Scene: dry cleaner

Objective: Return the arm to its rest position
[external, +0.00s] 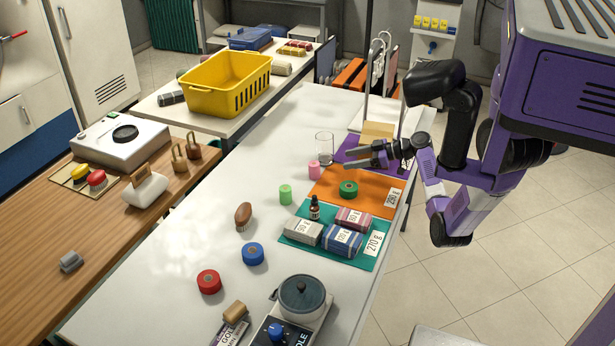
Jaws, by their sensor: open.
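My arm reaches in from the right edge over the white table (185,248), with its elbow raised and bent. My gripper (350,155) points left above the table's right side. It is open, and I see nothing between its fingers. It is above the purple mat (358,168) in the picture, close to a clear glass (324,147) and a pink cylinder (314,170). The gap between gripper and table is hard to judge.
An orange mat (328,191) holds a green roll (348,188). A teal mat (366,262) holds folded cloths (343,240) and a dark bottle (314,208).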

